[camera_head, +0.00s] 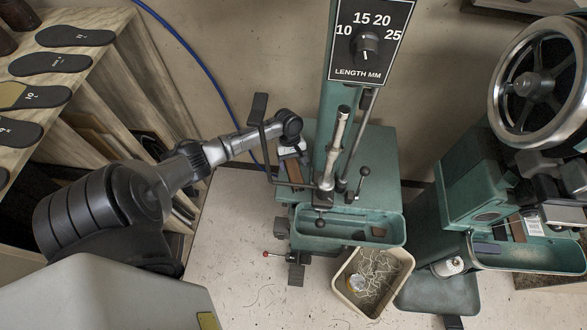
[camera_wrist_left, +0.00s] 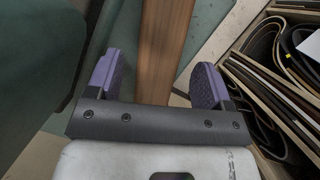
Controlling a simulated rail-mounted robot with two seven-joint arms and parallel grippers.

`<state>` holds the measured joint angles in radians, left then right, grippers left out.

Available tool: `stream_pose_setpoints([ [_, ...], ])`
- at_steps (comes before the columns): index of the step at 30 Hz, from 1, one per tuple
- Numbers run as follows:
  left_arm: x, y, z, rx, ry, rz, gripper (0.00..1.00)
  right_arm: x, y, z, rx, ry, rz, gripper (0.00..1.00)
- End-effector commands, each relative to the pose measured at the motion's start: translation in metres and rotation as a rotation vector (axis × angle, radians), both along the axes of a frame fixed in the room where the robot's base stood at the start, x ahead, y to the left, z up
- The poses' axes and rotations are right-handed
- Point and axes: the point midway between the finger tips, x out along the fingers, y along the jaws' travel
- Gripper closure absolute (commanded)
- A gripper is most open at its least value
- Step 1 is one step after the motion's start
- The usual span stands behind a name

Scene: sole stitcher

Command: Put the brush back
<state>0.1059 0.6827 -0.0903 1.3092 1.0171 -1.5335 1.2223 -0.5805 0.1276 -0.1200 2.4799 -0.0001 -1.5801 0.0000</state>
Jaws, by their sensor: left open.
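My left gripper (camera_head: 293,158) reaches to the left side of the green machine with the length dial. In the left wrist view its two purple-padded fingers (camera_wrist_left: 155,78) are open, with a gap between them. A long reddish-brown wooden piece (camera_wrist_left: 167,40) lies between and beyond the fingers, with clear space on both sides. It looks like the brush's wood, but no bristles show and I cannot be sure. A brown piece (camera_head: 294,173) also shows just below the gripper in the head view, beside the machine. My right gripper is not in view.
The green machine (camera_head: 375,150) has a tray (camera_head: 345,228) and thin rods close to the gripper. A bin of thread scraps (camera_head: 350,296) stands below. A second machine with a handwheel (camera_head: 537,85) stands right. A wooden rack with soles (camera_head: 100,20) stands left.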

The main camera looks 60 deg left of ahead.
Motion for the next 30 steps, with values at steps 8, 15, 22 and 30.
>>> stream_pose_setpoints([
  [8,0.004,0.016,0.046,0.001,0.0,0.0,0.26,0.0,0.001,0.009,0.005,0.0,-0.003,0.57],
  [15,0.005,0.022,0.064,-0.001,0.001,0.001,0.26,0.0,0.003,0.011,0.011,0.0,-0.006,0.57],
  [22,0.005,0.023,0.067,-0.001,0.001,0.001,0.26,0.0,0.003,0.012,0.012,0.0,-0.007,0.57],
  [30,0.005,0.023,0.066,-0.001,0.001,0.001,0.26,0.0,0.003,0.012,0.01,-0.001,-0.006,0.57],
])
